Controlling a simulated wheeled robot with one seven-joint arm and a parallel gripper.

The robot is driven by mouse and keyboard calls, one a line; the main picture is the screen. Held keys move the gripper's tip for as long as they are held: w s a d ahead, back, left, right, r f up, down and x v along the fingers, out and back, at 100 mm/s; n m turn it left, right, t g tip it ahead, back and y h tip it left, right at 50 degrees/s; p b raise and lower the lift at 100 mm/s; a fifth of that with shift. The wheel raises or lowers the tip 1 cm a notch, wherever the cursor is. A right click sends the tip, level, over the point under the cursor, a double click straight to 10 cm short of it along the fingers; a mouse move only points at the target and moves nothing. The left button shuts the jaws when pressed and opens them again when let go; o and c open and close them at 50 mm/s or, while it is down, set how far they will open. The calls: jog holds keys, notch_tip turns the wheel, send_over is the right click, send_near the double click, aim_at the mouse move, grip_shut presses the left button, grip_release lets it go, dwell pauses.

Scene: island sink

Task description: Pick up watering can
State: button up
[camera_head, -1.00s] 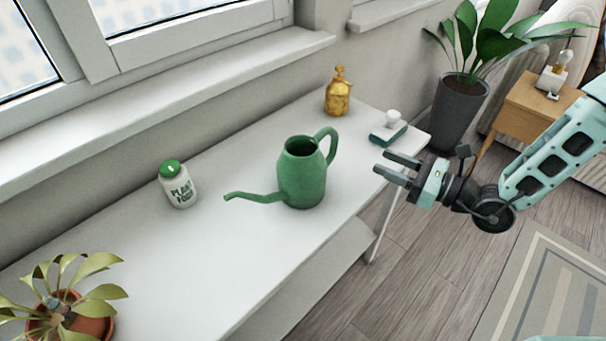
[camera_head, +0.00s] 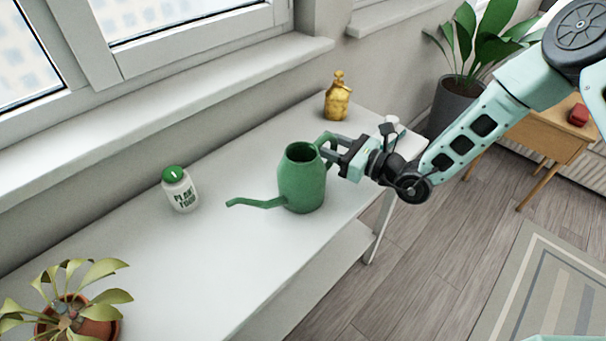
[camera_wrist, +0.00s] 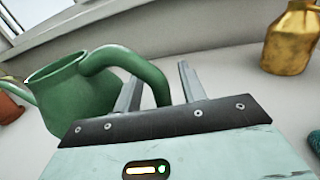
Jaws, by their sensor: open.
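The green watering can (camera_head: 301,180) stands upright on the white table, its spout pointing left and its handle on the right. In the wrist view the can (camera_wrist: 75,98) is at the left, and its curved handle (camera_wrist: 135,65) reaches in between my fingers. My gripper (camera_head: 328,146) is open at the can's handle side, with the fingers around the handle. In the wrist view my gripper (camera_wrist: 157,85) shows both fingers apart; I cannot tell whether either touches the handle. In the head view the gripper hides most of the handle.
A gold bottle (camera_head: 338,98) stands behind the gripper, also at the right of the wrist view (camera_wrist: 292,40). A plant food jar (camera_head: 180,190) stands left of the can. A potted plant (camera_head: 82,305) is at the near left. The table's front middle is clear.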

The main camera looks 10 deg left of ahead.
jog(key=shift+w+a, duration=0.15)
jog(key=shift+a, duration=0.2)
grip_shut()
jog(key=shift+r, duration=0.1)
